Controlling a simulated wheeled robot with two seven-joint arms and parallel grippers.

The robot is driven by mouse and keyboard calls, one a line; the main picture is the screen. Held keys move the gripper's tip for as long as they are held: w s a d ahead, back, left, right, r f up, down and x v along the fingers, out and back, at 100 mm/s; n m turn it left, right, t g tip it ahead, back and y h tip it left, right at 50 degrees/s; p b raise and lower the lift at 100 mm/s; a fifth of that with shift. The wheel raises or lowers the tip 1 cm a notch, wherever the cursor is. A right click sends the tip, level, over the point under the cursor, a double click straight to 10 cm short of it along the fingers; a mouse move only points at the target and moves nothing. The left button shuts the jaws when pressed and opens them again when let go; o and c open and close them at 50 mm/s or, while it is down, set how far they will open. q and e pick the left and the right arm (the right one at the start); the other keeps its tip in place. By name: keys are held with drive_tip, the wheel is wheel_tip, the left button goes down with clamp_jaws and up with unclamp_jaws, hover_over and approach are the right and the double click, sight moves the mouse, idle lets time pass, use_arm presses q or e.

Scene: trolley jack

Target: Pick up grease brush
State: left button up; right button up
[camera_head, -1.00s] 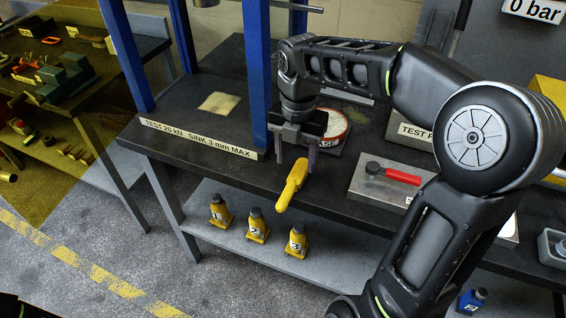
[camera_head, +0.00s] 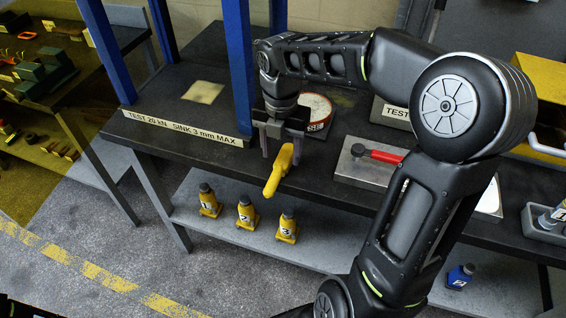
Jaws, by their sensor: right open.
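The grease brush, of which I see a yellow handle (camera_head: 279,172), juts out over the front edge of the dark workbench. My right gripper (camera_head: 281,158) points down over it, open, with one finger on each side of the handle. I cannot tell whether either finger touches it. The brush's far end is hidden by the gripper. A round red-and-white grease tin (camera_head: 317,108) stands just behind the gripper. My left gripper is not in view.
A blue post (camera_head: 238,65) rises just left of the gripper. A metal plate with a red-handled tool (camera_head: 376,156) lies to the right. Several yellow numbered bottle jacks (camera_head: 246,214) stand on the lower shelf. A pale square pad (camera_head: 203,92) lies on the bench at left.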

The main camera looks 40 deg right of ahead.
sight(281, 163)
wheel_tip(281, 163, down, 5)
drive_tip(key=shift+w+p, duration=0.1)
drive_tip(key=shift+p, duration=0.25)
idle(0.4)
clamp_jaws()
idle(0.4)
